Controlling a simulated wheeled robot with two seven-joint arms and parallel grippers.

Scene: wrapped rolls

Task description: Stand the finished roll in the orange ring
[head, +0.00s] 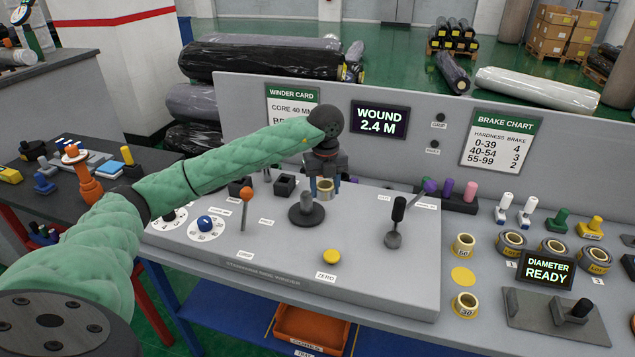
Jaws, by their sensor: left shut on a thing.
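Whether the roll touches the spindle is hard to tell. The fingers hide part of the roll. My right gripper is not in view.
A grey plate with a black post (581,310) is in front. Levers (396,220) rise from the panel. The "WOUND 2.4 M" display (379,120) is behind.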

